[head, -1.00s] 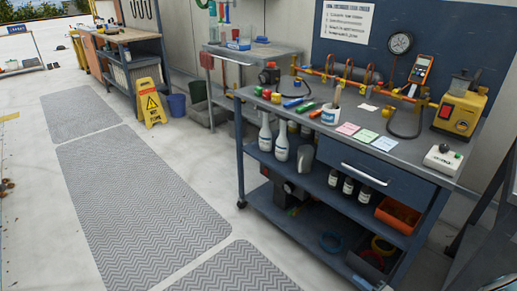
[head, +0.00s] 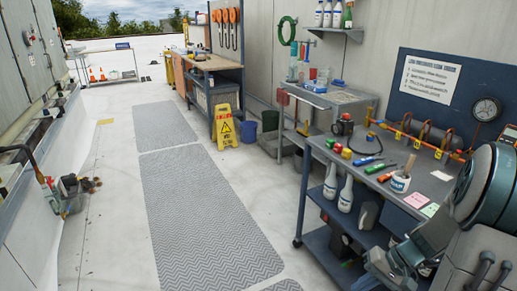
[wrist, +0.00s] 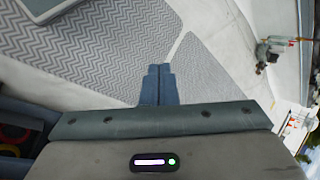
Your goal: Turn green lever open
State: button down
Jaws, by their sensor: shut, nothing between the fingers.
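No green lever shows clearly in any view. At the left of the head view, a dark hose and small fittings (head: 45,182) with red and greenish parts hang by the wall, too small to tell apart. They seem to show also at the upper right of the wrist view (wrist: 276,44). On the workbench (head: 430,187) lie a green-handled tool (head: 380,167) and small red, yellow and green pieces. My gripper (wrist: 158,72) is shut and empty, its two dark blue fingertips together above the floor. It is apart from the fittings and the bench.
Grey mats (head: 200,190) run along the clear white floor. A yellow wet-floor sign (head: 225,127) stands by the far benches, with a blue bin (head: 247,132) beside it. Machinery lines the left wall. My arm fills the lower right of the head view, close to the near bench.

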jog(key=s+a+r+n+h+p, duration=0.1)
jog(key=s+a+r+h+p, duration=0.1)
jog(key=r, duration=0.6)
jog(key=s+a+r+n+t+h+p, duration=0.1)
jog(key=s+a+r+h+p, duration=0.1)
jog(key=s+a+r+p, duration=0.2)
jog(key=s+a+r+n+t+h+p, duration=0.1)
jog(key=s+a+r+h+p, duration=0.2)
jog(key=r, duration=1)
jog(key=a+p, duration=0.1)
jog(key=a, duration=0.2)
jog(key=shift+s+n, duration=0.25)
jog(key=shift+n, duration=0.15)
jog(key=c, duration=1.4)
grip_release()
